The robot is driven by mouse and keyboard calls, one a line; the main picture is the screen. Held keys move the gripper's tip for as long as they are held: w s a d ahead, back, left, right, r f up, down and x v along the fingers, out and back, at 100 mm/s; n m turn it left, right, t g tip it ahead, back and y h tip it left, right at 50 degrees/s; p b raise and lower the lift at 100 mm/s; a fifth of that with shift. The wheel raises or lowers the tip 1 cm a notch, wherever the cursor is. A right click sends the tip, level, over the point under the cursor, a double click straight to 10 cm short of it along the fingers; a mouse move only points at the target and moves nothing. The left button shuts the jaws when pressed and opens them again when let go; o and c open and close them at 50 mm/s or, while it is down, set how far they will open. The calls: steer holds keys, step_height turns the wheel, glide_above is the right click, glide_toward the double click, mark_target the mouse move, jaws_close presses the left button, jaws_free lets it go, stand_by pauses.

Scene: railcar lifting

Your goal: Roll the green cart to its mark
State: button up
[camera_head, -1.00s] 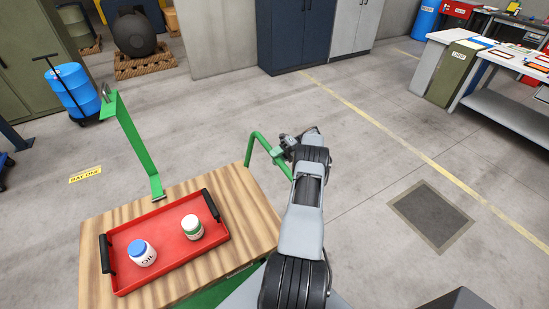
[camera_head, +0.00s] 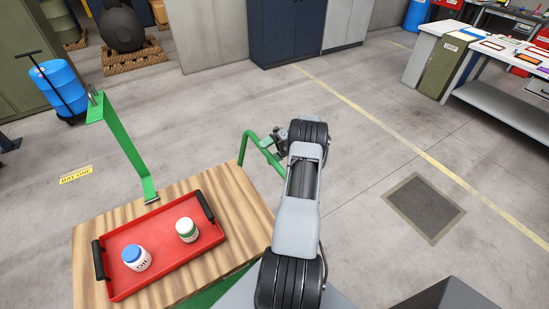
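The green cart has a wooden top (camera_head: 238,205) and fills the lower left of the view. A green handle (camera_head: 262,146) rises at its far right corner, and a green post (camera_head: 124,142) stands at its far edge. My gripper (camera_head: 272,142) is at the green handle, with its fingers at the bar. The fingertips are small and partly hidden, so I cannot tell how far they are closed. A yellow floor label reading "BAY ONE" (camera_head: 76,175) lies on the floor left of the cart.
A red tray (camera_head: 160,250) on the cart holds a blue-capped oil jar (camera_head: 136,258) and a green-and-white jar (camera_head: 187,230). A blue drum on a trolley (camera_head: 62,88) stands at left. A dark floor grate (camera_head: 425,207) lies at right. Floor ahead is clear.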

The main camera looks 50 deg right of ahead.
steer(key=s+a+r+b, duration=0.1)
steer(key=s+a+r, duration=0.2)
steer(key=s+r, duration=0.4)
steer(key=shift+a+r+y, duration=0.2)
steer(key=shift+r+y, duration=0.2)
steer(key=shift+r, duration=0.05)
steer(key=shift+n, duration=0.3)
steer(key=s+a, duration=0.1)
steer(key=s+a+r, duration=0.1)
steer(key=s+a+b, duration=0.1)
steer(key=shift+r, duration=0.3)
steer(key=c, duration=0.5)
steer(key=shift+s+a+r+b, duration=0.1)
steer(key=shift+s+a+b, duration=0.2)
steer(key=shift+s+a, duration=0.15)
